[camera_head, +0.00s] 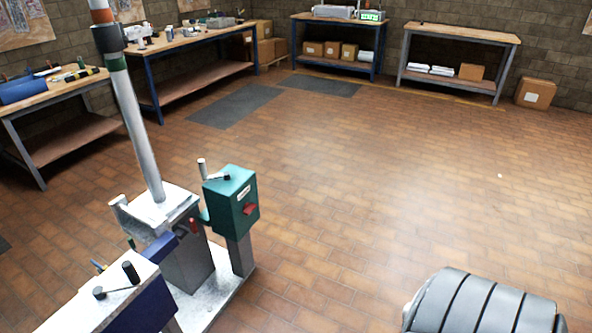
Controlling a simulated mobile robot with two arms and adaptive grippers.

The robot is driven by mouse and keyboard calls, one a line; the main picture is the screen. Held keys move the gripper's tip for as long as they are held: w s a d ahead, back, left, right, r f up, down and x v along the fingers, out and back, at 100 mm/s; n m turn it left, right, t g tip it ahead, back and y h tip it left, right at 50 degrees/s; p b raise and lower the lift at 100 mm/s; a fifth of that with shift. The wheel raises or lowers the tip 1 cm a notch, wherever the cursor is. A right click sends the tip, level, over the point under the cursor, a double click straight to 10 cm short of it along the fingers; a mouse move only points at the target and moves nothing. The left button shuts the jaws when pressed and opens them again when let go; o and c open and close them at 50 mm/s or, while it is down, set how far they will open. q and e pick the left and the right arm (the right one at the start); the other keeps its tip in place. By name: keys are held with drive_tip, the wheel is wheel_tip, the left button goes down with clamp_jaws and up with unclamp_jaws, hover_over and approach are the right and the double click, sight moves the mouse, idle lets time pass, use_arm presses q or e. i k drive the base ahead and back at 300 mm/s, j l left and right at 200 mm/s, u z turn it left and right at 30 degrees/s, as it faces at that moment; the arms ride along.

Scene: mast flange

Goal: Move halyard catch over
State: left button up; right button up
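A tall mast (138,130) in white and grey, with orange, black and green bands, stands on a pale metal pedestal (186,262) at left. A teal box (232,203) on a grey post stands just right of it. The box has a small pale label, a red part (249,209) on its front and a lever (214,176) with an upright pale grip on top. A small red handle (194,226) shows between box and pedestal. I cannot tell which part is the halyard catch. Neither of my grippers shows.
A white-topped, dark blue unit (95,300) with a black-knobbed crank (130,273) fills the lower left. Workbenches (190,40) with tools and cartons line the back and left. A carton (535,93) stands at far right. The tiled floor (380,190) in the middle is clear.

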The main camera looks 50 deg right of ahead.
sight(248, 208)
drive_tip(key=z, duration=1.15)
drive_tip(key=i+l+u, duration=0.15)
drive_tip(key=u, duration=0.2)
drive_tip(key=l+u, duration=0.4)
drive_tip(key=i+l+u, duration=0.1)
drive_tip(key=l, duration=0.5)
drive_tip(key=i+l+u, duration=0.15)
drive_tip(key=l, duration=0.45)
drive_tip(key=i+l+u, duration=0.1)
drive_tip(key=l, duration=0.55)
drive_tip(key=i+l+u, duration=0.15)
drive_tip(key=l, duration=0.5)
